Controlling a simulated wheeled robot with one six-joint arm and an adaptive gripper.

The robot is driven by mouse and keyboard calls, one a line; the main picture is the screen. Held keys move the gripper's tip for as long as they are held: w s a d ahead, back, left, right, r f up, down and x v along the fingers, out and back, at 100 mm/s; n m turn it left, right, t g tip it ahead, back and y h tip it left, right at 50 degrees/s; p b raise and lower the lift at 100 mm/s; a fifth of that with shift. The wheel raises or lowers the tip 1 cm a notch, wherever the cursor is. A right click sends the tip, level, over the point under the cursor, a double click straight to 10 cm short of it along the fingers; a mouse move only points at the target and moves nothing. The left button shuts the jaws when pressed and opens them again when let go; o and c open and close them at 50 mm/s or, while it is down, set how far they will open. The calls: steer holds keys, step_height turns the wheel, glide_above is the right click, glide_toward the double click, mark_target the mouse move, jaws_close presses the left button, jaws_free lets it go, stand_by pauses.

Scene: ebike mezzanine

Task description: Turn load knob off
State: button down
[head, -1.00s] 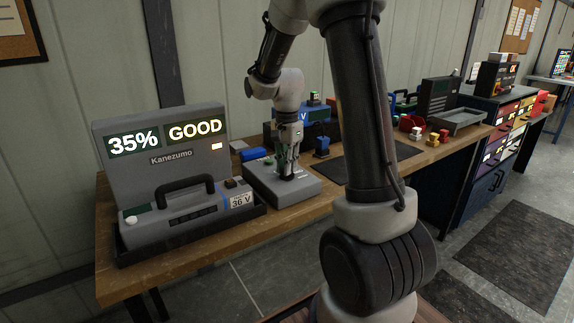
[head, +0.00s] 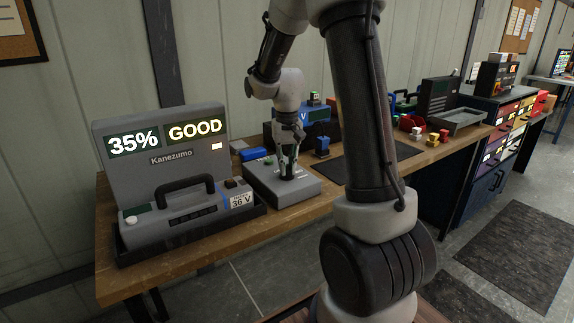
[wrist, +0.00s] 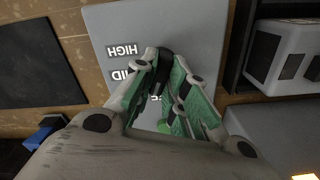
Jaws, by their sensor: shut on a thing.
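The grey load box (head: 302,192) lies flat on the bench, right of the battery tester. In the wrist view its pale top (wrist: 205,30) carries upside-down labels, "HIGH" and one that looks like "MID"; a third is mostly covered. The dark load knob (wrist: 165,60) stands on that top beside the labels. My gripper (head: 287,176) points down over the box, and in the wrist view its green-padded fingers (wrist: 166,68) are shut on the knob. Fingers hide part of the knob, so its pointer direction cannot be told.
The battery tester (head: 158,132) reads 35% GOOD; a handled 36 V battery pack (head: 180,215) lies before it in a dark tray (head: 190,238).

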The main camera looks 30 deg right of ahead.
mark_target(287, 167)
steer(key=shift+n, duration=2.2)
steer(key=c, duration=1.4)
jaws_free()
steer(key=shift+c, duration=0.2)
step_height(287, 167, up, 12)
